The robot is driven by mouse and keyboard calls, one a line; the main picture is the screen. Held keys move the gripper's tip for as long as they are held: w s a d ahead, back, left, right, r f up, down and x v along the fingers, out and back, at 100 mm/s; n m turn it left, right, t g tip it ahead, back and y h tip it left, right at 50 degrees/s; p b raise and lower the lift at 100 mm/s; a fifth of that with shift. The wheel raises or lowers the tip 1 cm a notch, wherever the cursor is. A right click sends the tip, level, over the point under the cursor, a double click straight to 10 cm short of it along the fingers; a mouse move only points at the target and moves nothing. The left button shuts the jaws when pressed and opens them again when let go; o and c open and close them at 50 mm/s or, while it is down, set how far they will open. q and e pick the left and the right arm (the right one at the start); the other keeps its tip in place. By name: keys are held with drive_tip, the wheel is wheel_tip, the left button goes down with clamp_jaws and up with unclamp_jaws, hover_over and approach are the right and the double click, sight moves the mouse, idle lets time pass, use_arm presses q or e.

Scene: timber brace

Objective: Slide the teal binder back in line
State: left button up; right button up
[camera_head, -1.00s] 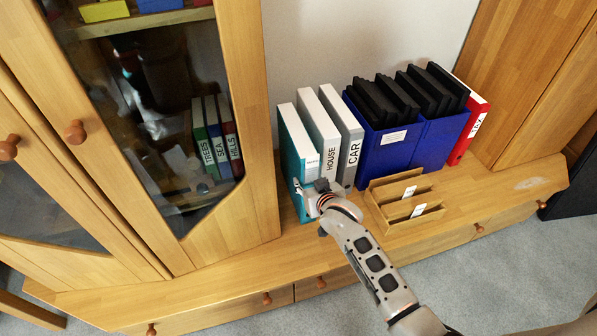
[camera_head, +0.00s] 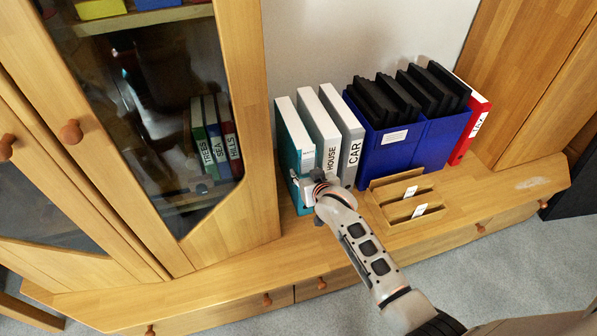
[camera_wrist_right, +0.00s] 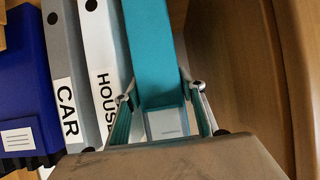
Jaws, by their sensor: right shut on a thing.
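The teal binder (camera_head: 290,145) stands upright at the left end of the binder row on the low cabinet. Its spine looks a little forward of the neighbouring HOUSE binder (camera_head: 318,125) and CAR binder (camera_head: 343,125). My right gripper (camera_head: 306,188) is at the lower front of the teal binder. In the right wrist view the gripper (camera_wrist_right: 162,98) has one finger on each side of the teal binder (camera_wrist_right: 152,50) and is shut on it. The gripper and wrist hide part of its lower spine. My left gripper is not in view.
Blue boxes (camera_head: 437,140) with black folders and a red binder (camera_head: 475,125) stand to the right. A low wooden tray (camera_head: 385,208) with cards sits just right of my wrist. The glass-doored cabinet (camera_head: 255,215) rises close on the left of the teal binder.

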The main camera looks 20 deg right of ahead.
use_arm(q)
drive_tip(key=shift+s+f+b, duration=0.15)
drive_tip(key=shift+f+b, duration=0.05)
drive_tip(key=shift+b, duration=0.2)
use_arm(e)
drive_tip(key=shift+w+f, duration=0.1)
drive_tip(key=shift+w, duration=1.75)
drive_tip(key=o, duration=1.3)
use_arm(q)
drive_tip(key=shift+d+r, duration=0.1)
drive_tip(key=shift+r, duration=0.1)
use_arm(e)
drive_tip(key=shift+a, duration=0.1)
